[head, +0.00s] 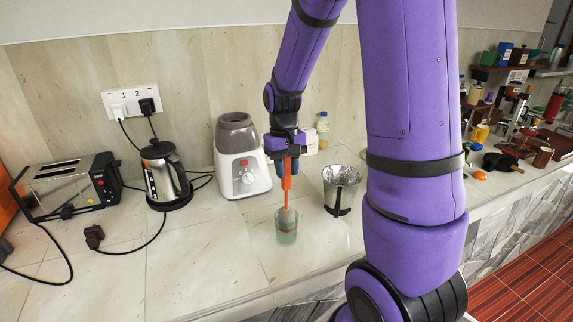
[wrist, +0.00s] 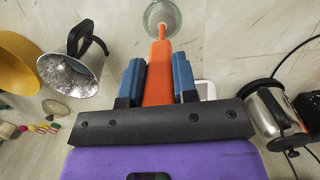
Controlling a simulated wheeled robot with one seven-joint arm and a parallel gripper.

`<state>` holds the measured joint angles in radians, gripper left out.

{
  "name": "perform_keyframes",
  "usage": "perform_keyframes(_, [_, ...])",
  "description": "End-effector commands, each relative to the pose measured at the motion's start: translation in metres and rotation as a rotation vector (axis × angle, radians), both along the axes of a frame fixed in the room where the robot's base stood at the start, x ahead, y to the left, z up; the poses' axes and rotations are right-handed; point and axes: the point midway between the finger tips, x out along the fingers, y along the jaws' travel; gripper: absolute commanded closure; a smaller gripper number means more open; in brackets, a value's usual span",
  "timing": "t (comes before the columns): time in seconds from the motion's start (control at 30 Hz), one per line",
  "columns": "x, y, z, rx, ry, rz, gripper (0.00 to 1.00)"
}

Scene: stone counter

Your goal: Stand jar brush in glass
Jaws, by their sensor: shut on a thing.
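My gripper (head: 287,155) is shut on the orange handle of the jar brush (head: 286,182), which hangs roughly upright with its head down. The clear greenish glass (head: 286,236) stands on the counter directly below. The pale brush head shows at the glass's mouth and appears to be inside its upper part; whether it touches the bottom I cannot tell. In the wrist view the orange handle (wrist: 158,75) lies between the blue fingers of my gripper (wrist: 158,78), and its thin end reaches over the glass (wrist: 161,16).
A metal cup with a black handle (head: 341,182) stands right of the glass. A white blender base (head: 241,165) stands behind left, with a kettle (head: 165,178) and toaster (head: 68,186) further left. The counter in front of the glass is clear.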

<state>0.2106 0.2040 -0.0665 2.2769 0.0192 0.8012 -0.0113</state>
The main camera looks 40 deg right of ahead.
Motion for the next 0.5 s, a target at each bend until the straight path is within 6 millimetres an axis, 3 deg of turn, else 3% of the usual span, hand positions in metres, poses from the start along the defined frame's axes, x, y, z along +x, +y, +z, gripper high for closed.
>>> perform_keyframes(0.27, [0.0, 0.0, -0.0007, 0.0, 0.0, 0.0, 1.0])
perform_keyframes(0.3, [0.0001, 0.0, -0.0007, 0.0, 0.0, 0.0, 0.71])
perform_keyframes(0.4, [0.0001, 0.0, -0.0007, 0.0, 0.0, 0.0, 0.48])
perform_keyframes(0.5, [0.0001, 0.0, -0.0006, 0.0, 0.0, 0.0, 0.43])
